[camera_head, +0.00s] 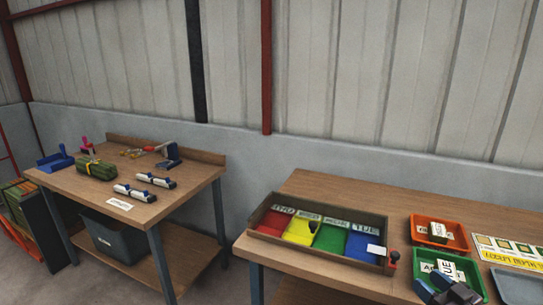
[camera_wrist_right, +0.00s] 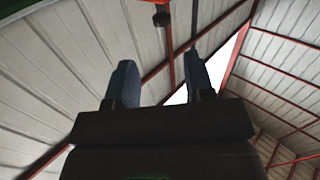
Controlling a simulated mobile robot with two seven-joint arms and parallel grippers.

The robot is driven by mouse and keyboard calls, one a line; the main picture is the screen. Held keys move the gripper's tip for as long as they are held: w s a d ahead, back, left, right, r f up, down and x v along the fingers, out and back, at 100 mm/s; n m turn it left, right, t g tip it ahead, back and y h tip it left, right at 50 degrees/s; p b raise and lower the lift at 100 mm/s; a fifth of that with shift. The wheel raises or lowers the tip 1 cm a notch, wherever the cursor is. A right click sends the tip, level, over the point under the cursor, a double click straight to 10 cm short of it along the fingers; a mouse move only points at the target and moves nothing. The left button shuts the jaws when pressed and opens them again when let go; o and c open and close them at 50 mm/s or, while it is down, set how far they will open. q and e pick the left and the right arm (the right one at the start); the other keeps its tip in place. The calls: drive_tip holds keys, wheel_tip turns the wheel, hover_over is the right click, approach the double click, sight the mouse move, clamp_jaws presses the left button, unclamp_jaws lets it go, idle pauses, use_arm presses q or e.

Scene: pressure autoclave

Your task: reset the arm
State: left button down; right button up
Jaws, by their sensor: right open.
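My right gripper (camera_head: 440,286) shows at the bottom right of the head view, in front of the green tray (camera_head: 478,272) on the right table. In the right wrist view my right gripper (camera_wrist_right: 160,88) points up toward the roof, with its two blue-grey fingers apart and nothing between them. Most of my right arm lies outside the head view. My left gripper is in neither view.
The left table (camera_head: 160,163) bears tools and a green bundle (camera_head: 96,169). A floor gap separates the tables.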

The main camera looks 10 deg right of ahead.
drive_tip(key=s+a+f+m+g+h, duration=0.2)
drive_tip(key=s+a+f+g+h, duration=0.2)
drive_tip(key=s+a+f, duration=1)
drive_tip(key=s+f+g, duration=0.1)
drive_tip(key=s+f, duration=0.2)
drive_tip(key=f, duration=0.1)
drive_tip(key=shift+s+a+f+g+h, duration=0.25)
drive_tip(key=shift+s+a+g+h, duration=0.05)
drive_tip(key=shift+s+g, duration=0.1)
